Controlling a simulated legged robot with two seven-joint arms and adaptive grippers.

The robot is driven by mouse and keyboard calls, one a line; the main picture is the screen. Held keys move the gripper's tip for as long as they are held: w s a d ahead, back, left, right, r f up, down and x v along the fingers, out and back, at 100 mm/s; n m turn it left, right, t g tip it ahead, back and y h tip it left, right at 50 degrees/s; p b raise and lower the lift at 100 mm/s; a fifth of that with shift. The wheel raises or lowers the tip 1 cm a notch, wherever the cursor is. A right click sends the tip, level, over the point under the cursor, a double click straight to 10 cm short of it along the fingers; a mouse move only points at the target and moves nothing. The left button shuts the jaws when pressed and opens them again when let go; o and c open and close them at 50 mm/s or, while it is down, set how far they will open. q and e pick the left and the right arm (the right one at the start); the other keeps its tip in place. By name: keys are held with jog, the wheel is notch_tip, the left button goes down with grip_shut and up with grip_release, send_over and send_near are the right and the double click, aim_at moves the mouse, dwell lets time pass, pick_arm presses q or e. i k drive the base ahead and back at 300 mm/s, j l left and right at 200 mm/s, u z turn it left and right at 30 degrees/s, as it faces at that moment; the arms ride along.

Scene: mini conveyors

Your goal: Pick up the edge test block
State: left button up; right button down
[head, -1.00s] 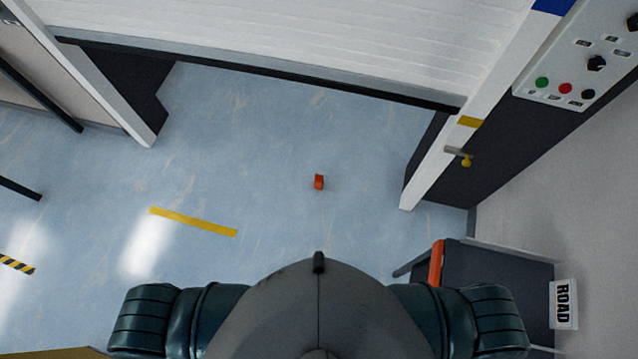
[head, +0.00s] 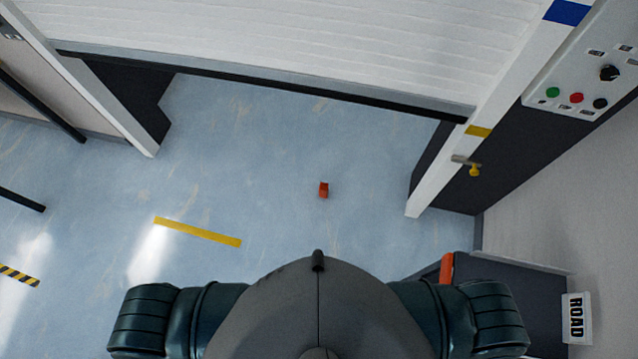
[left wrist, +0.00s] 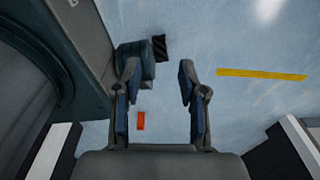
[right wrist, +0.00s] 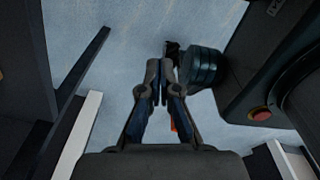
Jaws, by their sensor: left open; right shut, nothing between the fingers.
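The edge test block, a small orange-red block (head: 324,190), lies on the blue floor in the middle of the head view, ahead of my body. An orange-red patch (left wrist: 141,121) between the left gripper's fingers in the left wrist view looks like the block on the floor beyond. My left gripper (left wrist: 158,75) is open and empty. My right gripper (right wrist: 160,75) is shut with nothing in it. An orange sliver (right wrist: 173,126) shows behind its fingers; I cannot tell if it is the block. Neither gripper shows in the head view.
A white shutter (head: 290,40) with a dark lower edge spans the top. A white post (head: 440,165) with a yellow-tipped handle stands right, below a control panel (head: 590,75). A dark box (head: 510,285) is at lower right. Floor around the block is clear; yellow tape (head: 198,232) lies left.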

aim_at(323, 189)
jog(key=i+j+z, duration=0.3)
jog(key=z, duration=0.15)
jog(key=i+j+z, duration=0.2)
jog(key=j+z, duration=0.3)
jog(key=l, duration=0.15)
